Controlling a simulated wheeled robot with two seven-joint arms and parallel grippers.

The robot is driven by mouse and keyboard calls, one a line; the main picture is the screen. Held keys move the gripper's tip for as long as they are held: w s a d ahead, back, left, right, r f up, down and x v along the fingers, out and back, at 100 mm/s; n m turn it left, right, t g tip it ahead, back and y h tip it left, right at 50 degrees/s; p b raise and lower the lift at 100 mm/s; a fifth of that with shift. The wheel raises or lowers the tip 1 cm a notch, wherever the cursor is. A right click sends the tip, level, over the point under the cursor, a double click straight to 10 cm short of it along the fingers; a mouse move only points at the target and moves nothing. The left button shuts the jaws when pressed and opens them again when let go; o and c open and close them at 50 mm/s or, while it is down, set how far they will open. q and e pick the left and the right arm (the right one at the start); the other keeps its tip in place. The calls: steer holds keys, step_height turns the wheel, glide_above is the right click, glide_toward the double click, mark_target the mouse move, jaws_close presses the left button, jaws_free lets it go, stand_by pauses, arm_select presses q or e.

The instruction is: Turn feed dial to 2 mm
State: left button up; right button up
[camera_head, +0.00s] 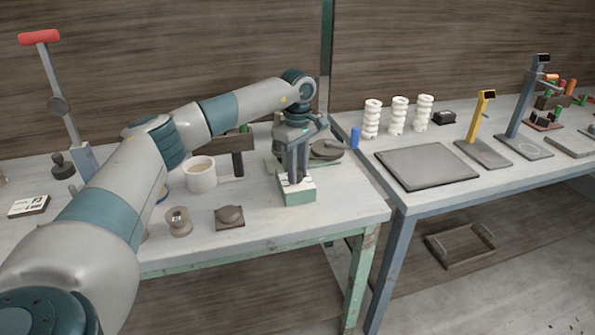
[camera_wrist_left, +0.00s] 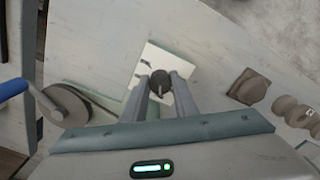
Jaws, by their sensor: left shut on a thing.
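The feed dial is a dark round knob (camera_wrist_left: 160,81) on the pale top of a small green box (camera_head: 298,195) near the front right of the left table. My left gripper (camera_head: 295,181) points straight down over the box and hides most of the dial in the head view. In the left wrist view my left gripper (camera_wrist_left: 160,84) has one finger on each side of the knob and is shut on it. A thin pointer shows on the knob. I cannot read any scale marks or the dial's setting. My right gripper is not in view.
A wheel (camera_head: 327,150) with a blue crank handle (camera_head: 355,138) stands just behind the box. A dark lump on a square base (camera_head: 230,216), a spool (camera_head: 178,222) and a pale cup (camera_head: 201,178) stand to its left. The table's front edge is close.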

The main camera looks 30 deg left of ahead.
mark_target(298, 172)
arm_select(q)
steer(key=shift+r, duration=0.1)
stand_by(0.3)
steer(key=o, duration=0.8)
